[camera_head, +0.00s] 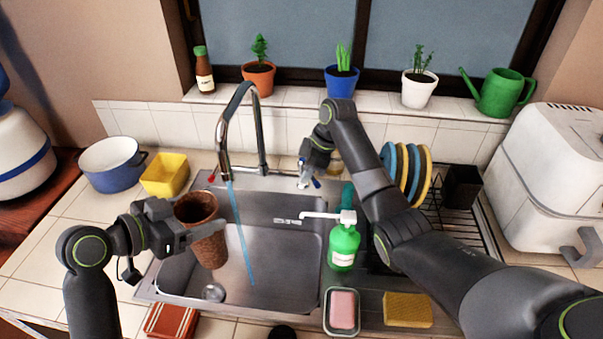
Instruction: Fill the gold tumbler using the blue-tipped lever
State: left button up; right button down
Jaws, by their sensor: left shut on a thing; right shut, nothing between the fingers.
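The tumbler (211,250), a rusty brown-gold cup, is held nearly upright over the left part of the sink. My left gripper (208,230) is shut on its side. The tap (263,135) arches over the sink, and a blue water stream (240,235) falls from its spout. The stream passes just right of the tumbler's rim and reaches down to the basin. The blue-tipped lever (317,183) is at the right of the tap's base. My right gripper (304,180) is shut and empty beside this lever; contact is unclear. A red-tipped lever (212,176) is at the left.
The sink basin (290,270) is otherwise mostly clear. A green soap bottle (344,248) stands at its right edge, below my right arm. A dish rack with plates (425,172) is at the right. A yellow container (165,176) and blue pot (113,170) stand at the left.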

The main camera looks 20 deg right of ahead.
jog(key=shift+r, duration=0.1)
jog(key=v, duration=0.6)
jog(key=shift+d+r, duration=0.2)
jog(key=shift+r, duration=0.15)
pick_arm(q)
jog(key=shift+w+d+r, duration=0.1)
jog(key=shift+w+d, duration=0.1)
jog(key=shift+d, duration=0.1)
pick_arm(e)
jog(key=shift+s+r, duration=0.1)
jog(key=shift+r, duration=0.1)
pick_arm(q)
jog(key=w+d, duration=0.3)
jog(key=d, duration=0.3)
jog(key=shift+w, duration=0.4)
pick_arm(e)
jog(key=shift+d, duration=0.1)
dwell(0.6)
